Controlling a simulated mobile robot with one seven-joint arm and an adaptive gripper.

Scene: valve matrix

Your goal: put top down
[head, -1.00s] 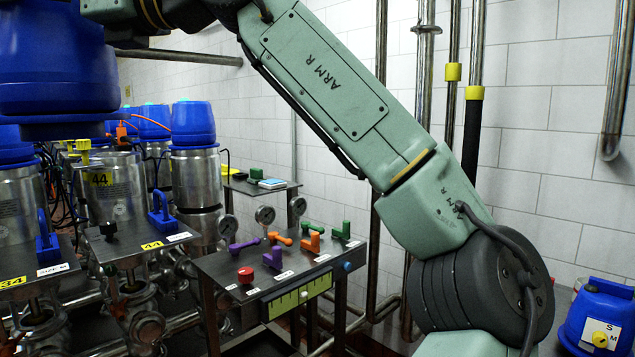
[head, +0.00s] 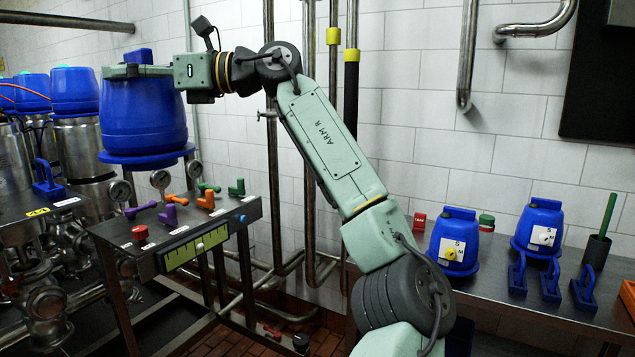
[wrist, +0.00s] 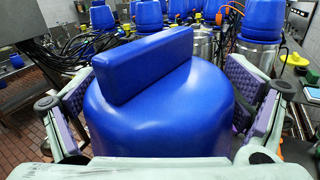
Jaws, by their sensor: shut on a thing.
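A large blue valve top (head: 143,115) with a wide flange at its base hangs upright in the air at the left of the head view. My gripper (head: 138,71) is shut on it near its upper end. In the wrist view the blue top (wrist: 155,105) fills the middle, with its raised handle bar towards me and a finger pad on each side. Its underside is hidden in both views.
A steel bench (head: 560,310) at the right bears two blue tops with S M labels (head: 451,240) (head: 538,226), several blue handles (head: 518,275), and a dark cup (head: 595,252) with a green stick. A control panel (head: 180,228) with coloured levers stands below the held top. Valve bodies (head: 100,165) stand at the left.

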